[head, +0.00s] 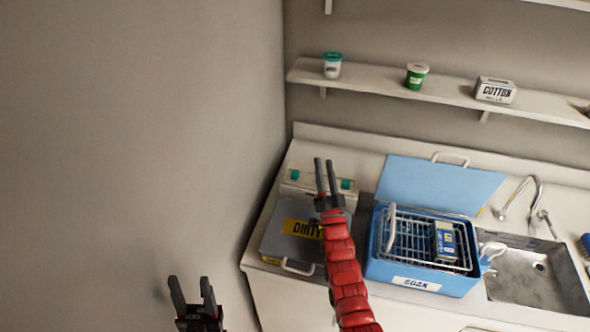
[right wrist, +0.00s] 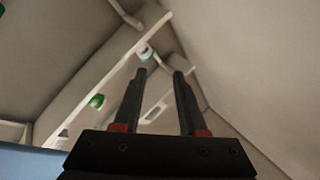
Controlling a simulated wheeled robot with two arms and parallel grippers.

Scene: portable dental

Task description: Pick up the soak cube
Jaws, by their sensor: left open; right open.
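A small blue and dark box (head: 444,241) with a yellow mark, which looks like the soak cube, sits in the wire basket (head: 402,236) inside the blue tub labelled SOAK (head: 380,270). Its lettering is too small to read. My right gripper (head: 325,177) is open and empty, left of the tub and over the back of the counter near the DIRTY container. It also shows open in the right wrist view (right wrist: 160,72), with nothing between its fingers. My left gripper (head: 192,293) is open and empty, low at the left, away from the counter.
The tub's blue lid (head: 435,184) stands open behind it. A grey DIRTY container (head: 279,246) is at the left of the counter. A sink (head: 522,275) with a tap is at the right. A shelf (head: 445,92) above holds two small tubs and a cotton box (head: 495,91).

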